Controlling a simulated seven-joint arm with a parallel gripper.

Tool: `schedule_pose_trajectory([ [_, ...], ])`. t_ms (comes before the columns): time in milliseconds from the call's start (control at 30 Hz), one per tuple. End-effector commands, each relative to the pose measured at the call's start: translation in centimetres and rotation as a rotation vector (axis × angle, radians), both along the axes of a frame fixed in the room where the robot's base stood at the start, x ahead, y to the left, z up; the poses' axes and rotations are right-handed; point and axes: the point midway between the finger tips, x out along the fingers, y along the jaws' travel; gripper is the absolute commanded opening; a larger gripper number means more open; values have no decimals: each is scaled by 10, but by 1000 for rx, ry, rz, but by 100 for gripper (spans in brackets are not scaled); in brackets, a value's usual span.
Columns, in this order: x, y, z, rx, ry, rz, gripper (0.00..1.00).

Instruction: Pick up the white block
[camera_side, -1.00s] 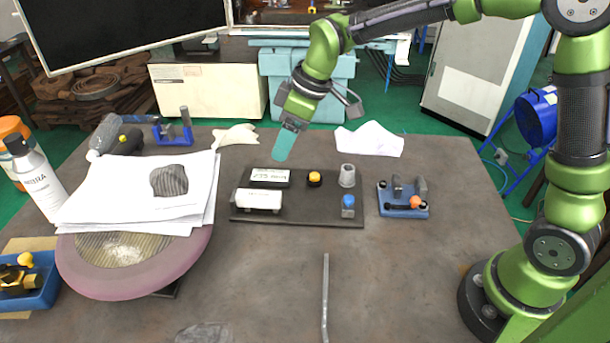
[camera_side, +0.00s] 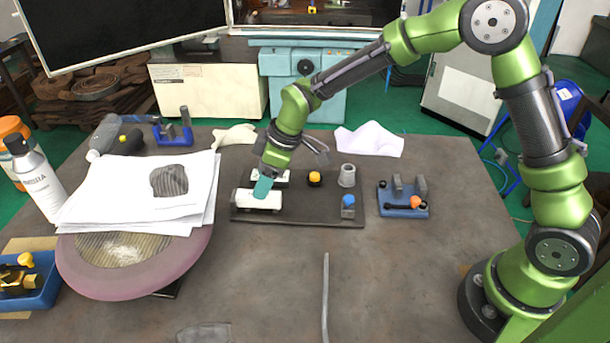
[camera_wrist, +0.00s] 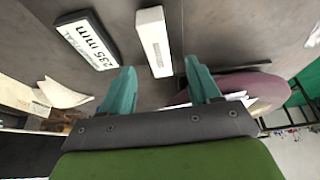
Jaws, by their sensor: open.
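The white block (camera_side: 245,199) lies on the front left of a dark base plate (camera_side: 305,217). My gripper (camera_side: 263,190) is just above it in the side view, and its teal fingers cover part of the block. In the wrist view the white block (camera_wrist: 152,36) is a long bar whose near end reaches between the two fingertips. My gripper (camera_wrist: 161,67) is open there, with one finger to each side of the block and nothing held. Whether the fingers touch the block cannot be told.
A black-framed display reading 235 mm (camera_wrist: 86,40) lies beside the block in the wrist view. The plate also bears a yellow button (camera_side: 314,177), a grey cylinder (camera_side: 347,175) and a blue-topped part (camera_side: 348,201). Papers (camera_side: 130,200) lie to the left. The table front is mostly clear.

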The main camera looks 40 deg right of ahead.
Motion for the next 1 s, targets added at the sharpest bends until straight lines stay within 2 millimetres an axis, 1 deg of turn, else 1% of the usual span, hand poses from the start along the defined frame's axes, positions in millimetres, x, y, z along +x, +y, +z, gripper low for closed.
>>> schedule_pose_trajectory([
  [33,1,1,-9,-1,4,0,62],
  [133,4,3,-25,-1,4,0,62],
  [300,10,8,-40,-1,1,0,62],
  [1000,11,8,-46,-1,1,0,62],
])
